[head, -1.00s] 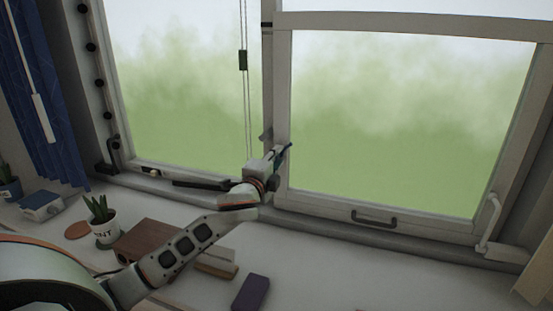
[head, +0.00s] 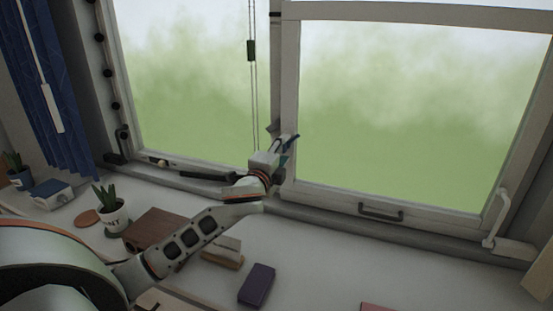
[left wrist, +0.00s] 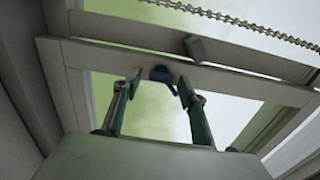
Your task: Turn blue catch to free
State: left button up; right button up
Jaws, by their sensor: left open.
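The blue catch (left wrist: 160,74) is a small dark blue piece on the window frame's bar, seen in the left wrist view just beyond and between my fingertips. A blue tip, likely the same catch (head: 293,141), shows beside my gripper at the central window post in the head view. My left gripper (left wrist: 158,84) is open, with one teal finger on each side of the catch. I cannot tell whether either finger touches it. In the head view the left gripper (head: 285,150) partly hides the catch and the post. My right gripper is out of view.
The window post (head: 287,100) stands close by the gripper, with a hanging cord and weight (head: 251,50) to its left. A grey pull handle (head: 380,211) and white lever (head: 497,215) are on the right sash. Below lie a brown box (head: 155,228), purple block (head: 257,284) and potted plant (head: 112,215).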

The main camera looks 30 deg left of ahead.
pick_arm(q)
jog(key=v, duration=1.1)
jog(key=shift+s+d, duration=0.1)
jog(key=shift+f, duration=0.1)
